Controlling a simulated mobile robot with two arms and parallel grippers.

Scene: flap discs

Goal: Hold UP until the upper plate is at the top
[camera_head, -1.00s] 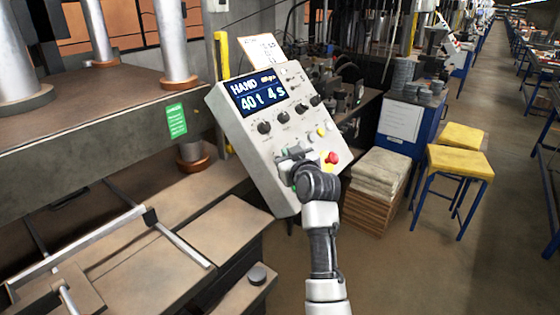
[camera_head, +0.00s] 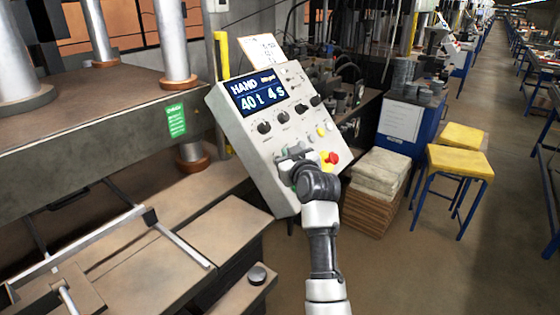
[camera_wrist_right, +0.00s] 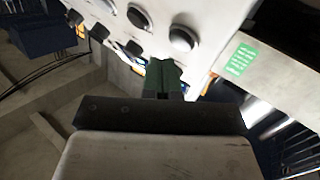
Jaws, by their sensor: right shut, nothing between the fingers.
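A tilted grey control panel (camera_head: 236,130) stands in the middle of the head view. Its blue display (camera_head: 260,93) reads HAND, 40 t and 4 s. Below are black knobs, small buttons and a red button (camera_head: 331,158). My right gripper (camera_head: 286,160) is shut and empty at the panel's lower part. It hides some buttons, so I cannot tell which one it touches. In the right wrist view its dark fingers (camera_wrist_right: 163,78) reach the panel face below the knobs (camera_wrist_right: 139,17). A heavy press plate (camera_head: 80,135) with steel columns is at the left. My left gripper is not in view.
Below the press plate are metal rails (camera_head: 185,245) and a lower bench surface. Stacked boards and cloths (camera_head: 375,185) stand right of the panel, beside yellow-topped stools (camera_head: 460,160) and a blue cabinet (camera_head: 410,125). The aisle at the right is clear.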

